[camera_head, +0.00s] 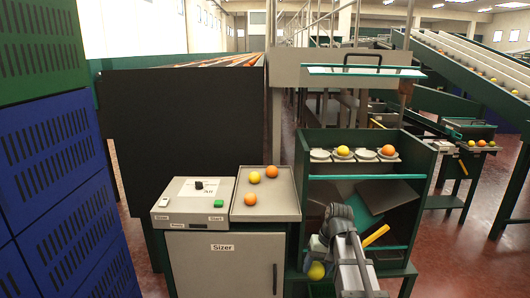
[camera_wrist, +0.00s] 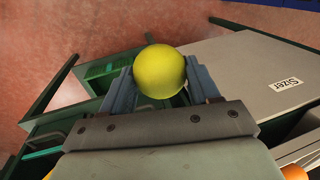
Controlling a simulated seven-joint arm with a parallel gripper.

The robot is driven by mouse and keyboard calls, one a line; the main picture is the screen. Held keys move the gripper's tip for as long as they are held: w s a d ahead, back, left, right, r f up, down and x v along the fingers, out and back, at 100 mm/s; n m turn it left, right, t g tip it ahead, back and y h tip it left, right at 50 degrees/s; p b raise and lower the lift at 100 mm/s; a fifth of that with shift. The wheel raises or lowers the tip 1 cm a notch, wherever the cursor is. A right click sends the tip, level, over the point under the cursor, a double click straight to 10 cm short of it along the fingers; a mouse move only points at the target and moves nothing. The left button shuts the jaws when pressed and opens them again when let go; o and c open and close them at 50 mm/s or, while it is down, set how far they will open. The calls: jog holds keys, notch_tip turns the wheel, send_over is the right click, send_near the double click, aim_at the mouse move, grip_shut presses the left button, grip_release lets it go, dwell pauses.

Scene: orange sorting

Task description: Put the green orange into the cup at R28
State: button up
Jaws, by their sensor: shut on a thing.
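My gripper (camera_head: 318,256) is low at the front of the green sorting stand and shut on a yellow-green orange (camera_head: 316,271). In the wrist view the orange (camera_wrist: 160,70) sits between the two blue-grey fingers of my gripper (camera_wrist: 160,82). A row of pale cups stands on the stand's upper shelf. The far left cup (camera_head: 320,156) and the third cup (camera_head: 365,155) look empty. The second holds a yellow fruit (camera_head: 343,150) and the fourth an orange fruit (camera_head: 389,149). I cannot read R28 on any cup.
A grey tray (camera_head: 283,210) on the sizer cabinet (camera_head: 220,265) holds a yellow fruit (camera_head: 255,177) and two oranges. A control box (camera_head: 172,208) stands beside it. Dark slanted panels (camera_head: 395,198) and a yellow bar (camera_head: 376,236) lie below the cups. Blue crates (camera_head: 50,160) stand at left.

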jog(key=shift+d+r+m, duration=0.2)
jog(key=shift+r+m, duration=0.2)
jog(key=w+a+r+m, duration=0.2)
jog(key=w+r, duration=0.3)
jog(key=r, duration=0.8)
jog(key=w+a+r+m, duration=0.1)
jog(key=w+a+r, duration=0.1)
jog(key=w+a, duration=0.45)
jog(key=w+a+r+m+t, duration=0.1)
jog(key=w+a+r, duration=0.2)
jog(key=w, duration=0.7)
jog(key=w+a+r, duration=0.2)
jog(key=w+a, duration=0.3)
jog(key=w, duration=0.3)
jog(key=shift+m, duration=0.3)
jog(key=shift+d+f+x, duration=0.1)
jog(key=shift+d+x, duration=0.25)
jog(key=shift+x, duration=1.25)
jog(key=shift+d+f+x, duration=0.1)
jog(key=shift+d+x, duration=0.25)
jog(key=shift+x, duration=1.25)
jog(key=shift+d+f+x, duration=0.1)
jog(key=shift+d+x, duration=0.25)
jog(key=shift+x, duration=1.25)
jog(key=shift+s+d+f, duration=0.1)
jog(key=shift+s, duration=0.05)
jog(key=o, duration=1.1)
